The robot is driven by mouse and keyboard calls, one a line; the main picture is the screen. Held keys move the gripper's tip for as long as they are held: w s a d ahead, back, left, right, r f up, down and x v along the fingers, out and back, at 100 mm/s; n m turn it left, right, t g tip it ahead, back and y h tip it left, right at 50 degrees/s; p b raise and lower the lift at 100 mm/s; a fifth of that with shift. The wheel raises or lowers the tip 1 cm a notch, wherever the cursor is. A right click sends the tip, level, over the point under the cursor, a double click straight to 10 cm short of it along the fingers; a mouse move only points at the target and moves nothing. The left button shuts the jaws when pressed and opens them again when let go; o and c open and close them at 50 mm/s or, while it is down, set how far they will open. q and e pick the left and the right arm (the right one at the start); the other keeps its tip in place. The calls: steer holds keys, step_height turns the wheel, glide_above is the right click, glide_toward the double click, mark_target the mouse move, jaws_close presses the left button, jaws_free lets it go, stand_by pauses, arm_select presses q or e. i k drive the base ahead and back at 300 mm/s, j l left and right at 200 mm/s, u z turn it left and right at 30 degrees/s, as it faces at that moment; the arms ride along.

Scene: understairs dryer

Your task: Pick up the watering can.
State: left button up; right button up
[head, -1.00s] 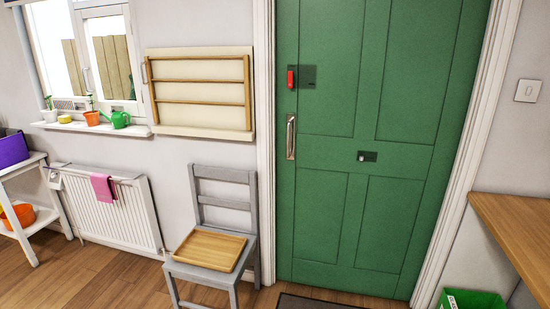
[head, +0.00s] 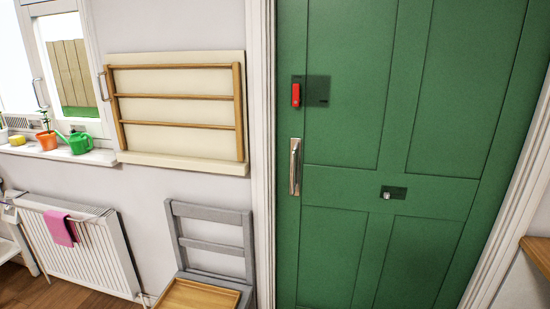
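The green watering can (head: 80,142) stands upright on the white windowsill (head: 62,154) at the left of the head view. Its spout points left, toward an orange pot (head: 46,140) with a small plant. Nothing is touching the can from my side. Neither of my grippers shows in the head view.
A white radiator (head: 78,248) with a pink cloth (head: 60,229) is below the sill. A grey chair (head: 210,242) bearing a wooden tray (head: 198,296) stands right of it. A wall rack (head: 180,110) hangs above the chair. A green door (head: 400,150) fills the right.

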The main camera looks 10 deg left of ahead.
mark_target(78, 142)
steer(key=i+j, duration=0.1)
steer(key=j, duration=0.35)
steer(key=i+j+z, duration=0.1)
steer(key=j, duration=0.4)
steer(key=i+j, duration=0.15)
steer(key=j, duration=0.35)
steer(key=l+z, duration=0.05)
